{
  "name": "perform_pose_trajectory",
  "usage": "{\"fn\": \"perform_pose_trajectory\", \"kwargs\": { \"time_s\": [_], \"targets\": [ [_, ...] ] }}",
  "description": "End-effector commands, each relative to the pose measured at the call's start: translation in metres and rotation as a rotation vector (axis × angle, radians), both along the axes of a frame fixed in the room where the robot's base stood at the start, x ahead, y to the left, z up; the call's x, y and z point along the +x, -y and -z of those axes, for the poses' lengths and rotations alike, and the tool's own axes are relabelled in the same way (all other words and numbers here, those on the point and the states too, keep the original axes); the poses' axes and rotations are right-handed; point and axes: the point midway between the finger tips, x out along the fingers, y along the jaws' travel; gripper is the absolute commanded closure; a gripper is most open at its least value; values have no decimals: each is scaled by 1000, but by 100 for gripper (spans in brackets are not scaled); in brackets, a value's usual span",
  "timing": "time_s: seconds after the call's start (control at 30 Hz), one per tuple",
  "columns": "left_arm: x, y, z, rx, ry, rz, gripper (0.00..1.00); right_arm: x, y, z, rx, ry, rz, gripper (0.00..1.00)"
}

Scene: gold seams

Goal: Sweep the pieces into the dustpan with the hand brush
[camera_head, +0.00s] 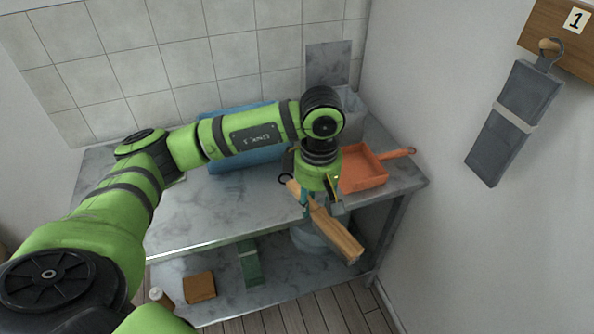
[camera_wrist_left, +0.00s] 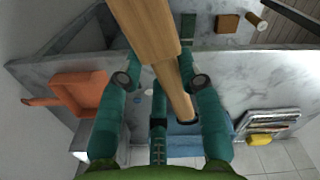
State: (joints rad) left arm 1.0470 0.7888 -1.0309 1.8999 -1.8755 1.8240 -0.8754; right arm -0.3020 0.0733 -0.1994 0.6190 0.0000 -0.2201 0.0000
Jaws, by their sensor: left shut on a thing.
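My left gripper (camera_head: 321,207) is shut on the wooden hand brush (camera_head: 338,237). It holds the brush tilted, above the front edge of the grey marble table (camera_head: 215,225). In the left wrist view, the brush (camera_wrist_left: 150,32) runs between the fingers of the left gripper (camera_wrist_left: 161,80). The orange dustpan (camera_head: 362,172) lies on the table's right part, handle to the right, behind and right of the gripper. It also shows in the left wrist view (camera_wrist_left: 78,98). A few small pale and blue specks (camera_wrist_left: 148,92), possibly pieces, show beside the brush. My right gripper is not in view.
A blue object (camera_head: 240,163) stands behind my arm. The lower shelf (camera_head: 215,272) holds a brown block (camera_head: 199,287) and a green block (camera_head: 250,266). A grey strapped item (camera_head: 515,120) hangs on the right wall. The table's left front is clear.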

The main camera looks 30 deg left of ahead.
Motion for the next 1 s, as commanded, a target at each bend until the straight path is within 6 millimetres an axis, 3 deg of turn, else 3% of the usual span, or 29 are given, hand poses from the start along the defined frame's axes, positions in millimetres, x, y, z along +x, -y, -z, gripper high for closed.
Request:
{"fn": "perform_pose_trajectory", "kwargs": {
  "time_s": [0.3, 0.7, 0.83, 1.0],
  "targets": [
    [35, -29, 9, 5, -3, -1040, 97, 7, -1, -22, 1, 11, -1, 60],
    [63, -77, 32, 9, -8, -2310, 97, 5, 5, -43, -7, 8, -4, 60],
    [67, -90, 38, 6, -9, -2600, 97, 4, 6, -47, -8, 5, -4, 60],
    [69, -98, 43, 5, -11, -2803, 97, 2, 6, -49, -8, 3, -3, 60]
  ]
}}
